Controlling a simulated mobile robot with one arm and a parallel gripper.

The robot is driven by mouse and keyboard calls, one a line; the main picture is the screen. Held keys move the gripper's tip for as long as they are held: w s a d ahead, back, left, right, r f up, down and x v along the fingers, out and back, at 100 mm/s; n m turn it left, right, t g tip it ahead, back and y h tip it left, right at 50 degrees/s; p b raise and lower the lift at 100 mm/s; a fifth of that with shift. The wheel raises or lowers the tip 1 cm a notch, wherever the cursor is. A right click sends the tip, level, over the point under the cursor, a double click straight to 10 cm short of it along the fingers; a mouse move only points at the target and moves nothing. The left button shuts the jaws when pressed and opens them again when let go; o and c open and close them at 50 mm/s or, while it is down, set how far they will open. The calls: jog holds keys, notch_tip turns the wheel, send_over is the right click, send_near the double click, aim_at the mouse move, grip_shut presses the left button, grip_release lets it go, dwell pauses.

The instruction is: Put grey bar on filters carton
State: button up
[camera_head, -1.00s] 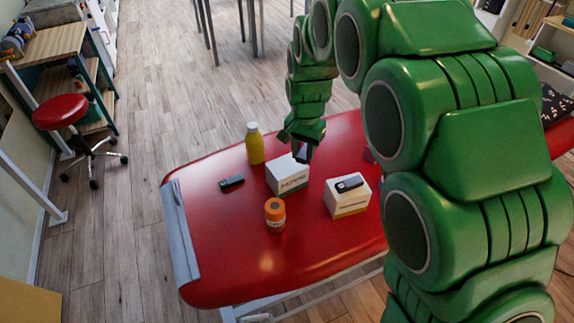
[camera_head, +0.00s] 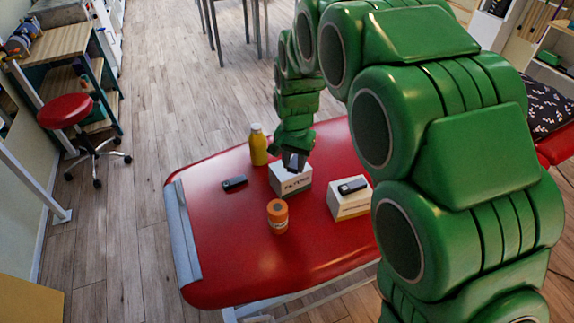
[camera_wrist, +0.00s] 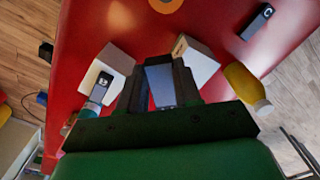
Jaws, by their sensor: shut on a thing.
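My gripper (camera_head: 294,162) is low over the white filters carton (camera_head: 291,183) on the red treatment table. In the wrist view its dark fingers (camera_wrist: 160,88) are shut on the grey bar (camera_wrist: 160,84), a flat piece with a bluish-grey face. In the head view the fingers mostly hide the bar. The filters carton also shows in the wrist view (camera_wrist: 203,66), partly hidden behind the right finger. I cannot tell whether the bar touches the carton's top.
On the red table (camera_head: 240,260) stand a yellow bottle (camera_head: 258,148), an orange jar (camera_head: 278,216) and a second white carton (camera_head: 349,206) with a dark device (camera_head: 353,186) on top. Another dark device (camera_head: 235,183) lies at left. The table's front is clear.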

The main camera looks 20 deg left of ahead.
jog(key=w+a+f, duration=0.1)
jog(key=w+f, duration=0.1)
jog(key=w+a+f, duration=0.1)
jog(key=w+f, duration=0.1)
jog(key=w+a+f, duration=0.2)
jog(key=shift+a, duration=0.1)
jog(key=shift+w+a+f, duration=0.35)
jog(key=shift+w+f, duration=0.2)
jog(key=shift+f, duration=0.25)
jog(key=shift+w+f, duration=0.1)
jog(key=shift+f, duration=1.5)
jog(key=shift+f, duration=0.15)
jog(key=o, duration=1)
jog(key=shift+o, duration=0.2)
